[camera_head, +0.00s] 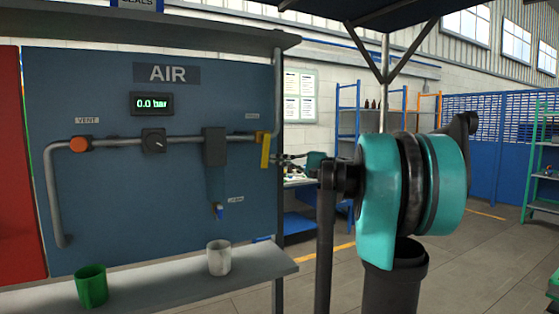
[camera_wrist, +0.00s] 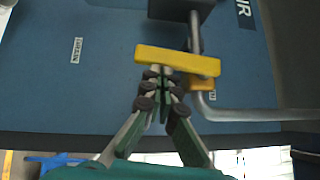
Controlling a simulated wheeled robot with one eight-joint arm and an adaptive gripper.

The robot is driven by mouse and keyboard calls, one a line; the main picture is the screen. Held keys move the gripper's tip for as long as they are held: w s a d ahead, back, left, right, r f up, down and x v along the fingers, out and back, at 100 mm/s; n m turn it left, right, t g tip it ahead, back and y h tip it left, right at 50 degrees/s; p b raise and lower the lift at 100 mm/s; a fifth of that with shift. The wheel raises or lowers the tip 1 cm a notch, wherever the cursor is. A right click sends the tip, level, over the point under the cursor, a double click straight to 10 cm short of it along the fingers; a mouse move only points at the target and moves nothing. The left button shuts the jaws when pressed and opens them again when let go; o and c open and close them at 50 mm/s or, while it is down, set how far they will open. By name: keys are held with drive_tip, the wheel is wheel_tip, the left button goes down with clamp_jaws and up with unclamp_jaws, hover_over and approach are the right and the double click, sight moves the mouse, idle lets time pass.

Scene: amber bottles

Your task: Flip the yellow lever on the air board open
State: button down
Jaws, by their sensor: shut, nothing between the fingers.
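The yellow lever (camera_head: 265,150) is on the pipe at the right of the blue AIR board (camera_head: 130,215). It hangs down, crosswise to the short horizontal pipe run. In the wrist view the lever (camera_wrist: 178,61) is a yellow bar lying across the grey pipe. My gripper (camera_wrist: 156,73) is shut and empty, its fingertips right at the lever's left part in that view. I cannot tell whether they touch it. In the head view my gripper (camera_head: 282,160) is just right of the lever. The display (camera_head: 152,103) reads 0.0 bar.
A green cup (camera_head: 91,286) and a whitish cup (camera_head: 219,257) stand on the shelf (camera_head: 150,288) below. A board post rises beside the lever.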

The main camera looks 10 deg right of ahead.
sight(265, 161)
drive_tip(key=a+m+t, duration=0.1)
drive_tip(key=a+m+y, duration=0.1)
drive_tip(key=s+a+m+t, duration=0.1)
drive_tip(key=m, duration=0.1)
drive_tip(key=shift+f+t+y, duration=0.3)
drive_tip(key=shift+f+y, duration=0.1)
drive_tip(key=s+a+r+m+t, duration=0.2)
drive_tip(key=a+r+m+t, duration=0.1)
drive_tip(key=a, duration=0.3)
drive_tip(key=shift+a+r+m, duration=0.25)
drive_tip(key=shift+r+m, duration=0.2)
drive_tip(key=shift+m, duration=0.25)
idle(0.4)
drive_tip(key=s+d+f, duration=0.2)
drive_tip(key=s+f, duration=0.5)
drive_tip(key=f, duration=0.4)
drive_tip(key=shift+d, duration=0.15)
